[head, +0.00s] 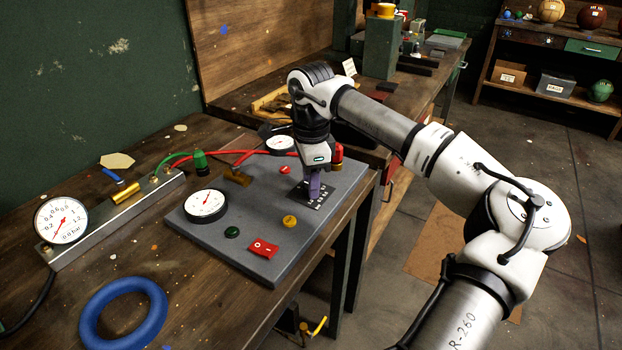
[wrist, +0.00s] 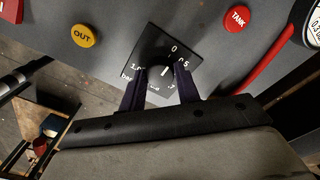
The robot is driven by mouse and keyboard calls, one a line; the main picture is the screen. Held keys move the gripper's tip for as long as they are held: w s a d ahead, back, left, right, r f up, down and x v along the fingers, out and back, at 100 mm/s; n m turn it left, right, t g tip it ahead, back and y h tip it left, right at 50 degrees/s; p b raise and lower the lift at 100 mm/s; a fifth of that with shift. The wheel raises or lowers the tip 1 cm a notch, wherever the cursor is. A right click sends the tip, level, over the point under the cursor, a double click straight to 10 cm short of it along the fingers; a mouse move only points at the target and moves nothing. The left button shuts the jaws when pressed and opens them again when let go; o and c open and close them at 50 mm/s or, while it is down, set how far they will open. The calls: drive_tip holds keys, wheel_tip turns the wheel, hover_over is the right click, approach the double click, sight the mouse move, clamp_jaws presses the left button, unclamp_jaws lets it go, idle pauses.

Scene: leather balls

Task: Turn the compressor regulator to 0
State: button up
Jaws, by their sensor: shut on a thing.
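The compressor regulator is a black knob (wrist: 159,77) on a dark square dial plate (wrist: 150,45) marked with white numbers, among them 0, 0.5 and 1.0, and "bar". A short white mark on the knob points up and slightly right, roughly toward the 0; its exact setting is hard to read. My gripper (wrist: 161,88) has its two dark purple fingers on either side of the knob, shut on it. In the head view my gripper (head: 314,188) reaches down to the grey panel (head: 222,238) and hides the knob.
A red hose (wrist: 268,68) runs nearby. A blue ring (head: 124,286) lies on the bench.

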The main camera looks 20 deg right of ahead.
drive_tip(key=o, duration=1)
drive_tip(key=shift+r, duration=0.15)
wheel_tip(320, 180, up, 14)
drive_tip(key=shift+f+b, duration=0.2)
drive_tip(key=shift+b, duration=0.1)
drive_tip(key=shift+r, duration=0.1)
